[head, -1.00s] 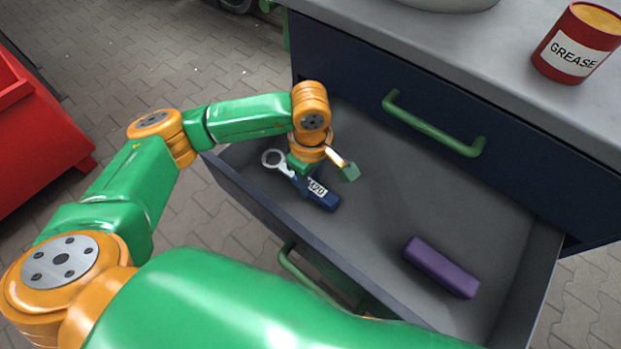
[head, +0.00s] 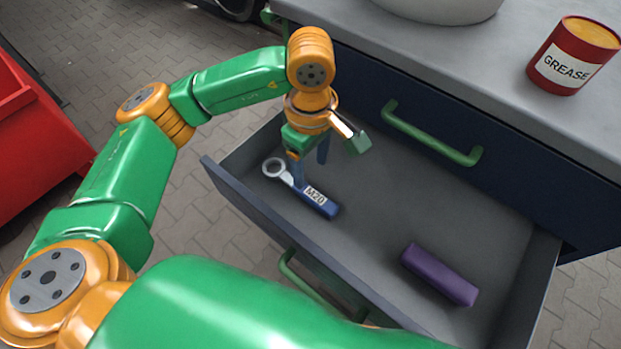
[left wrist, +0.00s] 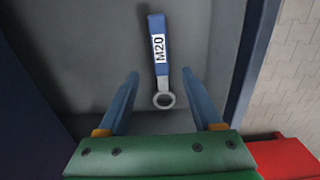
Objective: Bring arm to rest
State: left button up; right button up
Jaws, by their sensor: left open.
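My left gripper (head: 322,155) is open and empty above the left part of the open drawer (head: 390,215). A blue M20 ring wrench (head: 318,202) lies on the drawer floor below it, with its metal ring toward the left. In the left wrist view the wrench (left wrist: 159,50) lies beyond and between the two spread blue fingers (left wrist: 163,98), apart from them. My right gripper is not in view.
A purple block (head: 439,275) lies in the right part of the drawer. A closed drawer front with a green handle (head: 430,135) is above. A red grease can (head: 572,58) and a pale bowl (head: 440,8) stand on the worktop. A red container (head: 35,150) is at the left.

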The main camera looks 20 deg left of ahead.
pick_arm(q)
jog(key=shift+r, duration=1.5)
